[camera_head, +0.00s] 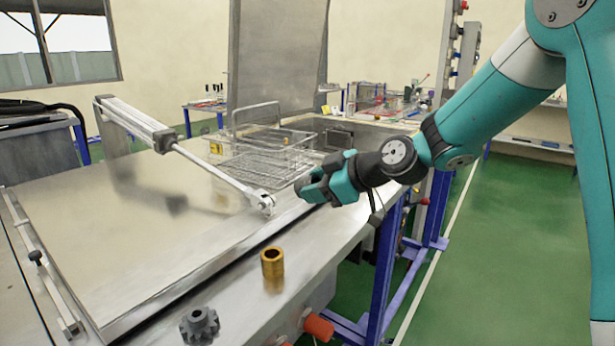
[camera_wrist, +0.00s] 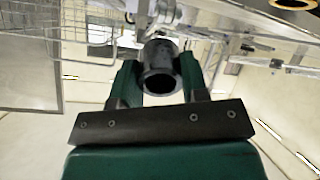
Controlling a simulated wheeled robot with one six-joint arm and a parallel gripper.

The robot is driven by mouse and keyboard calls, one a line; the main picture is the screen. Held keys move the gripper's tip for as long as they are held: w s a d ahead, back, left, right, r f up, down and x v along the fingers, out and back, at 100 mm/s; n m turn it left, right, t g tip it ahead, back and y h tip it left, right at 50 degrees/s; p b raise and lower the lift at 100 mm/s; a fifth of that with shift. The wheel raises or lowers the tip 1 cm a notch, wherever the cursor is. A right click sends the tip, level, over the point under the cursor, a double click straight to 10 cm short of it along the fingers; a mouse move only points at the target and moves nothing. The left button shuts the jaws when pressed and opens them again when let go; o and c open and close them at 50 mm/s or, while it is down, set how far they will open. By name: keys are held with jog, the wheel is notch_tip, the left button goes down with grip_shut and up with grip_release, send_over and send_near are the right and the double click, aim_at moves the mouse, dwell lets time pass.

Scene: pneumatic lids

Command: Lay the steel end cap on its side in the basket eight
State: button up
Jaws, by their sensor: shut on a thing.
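My gripper (camera_head: 312,187) is shut on the steel end cap (camera_wrist: 160,72), a dark grey, hollow cylinder, in the wrist view. The cap sits between the two green fingers of my gripper (camera_wrist: 160,85), its round open end facing the camera. In the head view the cap is mostly hidden by my fingers. My gripper is above the bench's right edge, to the right of and nearer than a wire basket (camera_head: 232,167) with a tall handle. Basket wires (camera_wrist: 30,60) also show at the left of the wrist view. The number on its yellow tag is unreadable.
A pneumatic cylinder (camera_head: 140,124) with a long rod reaches across the steel lid (camera_head: 120,240) to a clevis just left of my gripper. A brass bushing (camera_head: 272,263) and a dark gear (camera_head: 199,326) stand on the front strip. A raised lid (camera_head: 275,50) stands behind the basket.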

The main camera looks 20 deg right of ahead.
jog(key=shift+w+a+f, duration=0.1)
jog(key=shift+w+f, duration=0.05)
jog(key=shift+w, duration=0.1)
notch_tip(320, 180, down, 7)
jog(key=b, duration=0.5)
notch_tip(320, 180, down, 2)
jog(key=b, duration=0.3)
jog(key=shift+f, duration=0.2)
jog(key=o, duration=1.3)
jog(key=b+v, duration=0.1)
jog(key=v, duration=1.6)
jog(key=shift+s+d, duration=0.2)
jog(key=shift+d, duration=0.1)
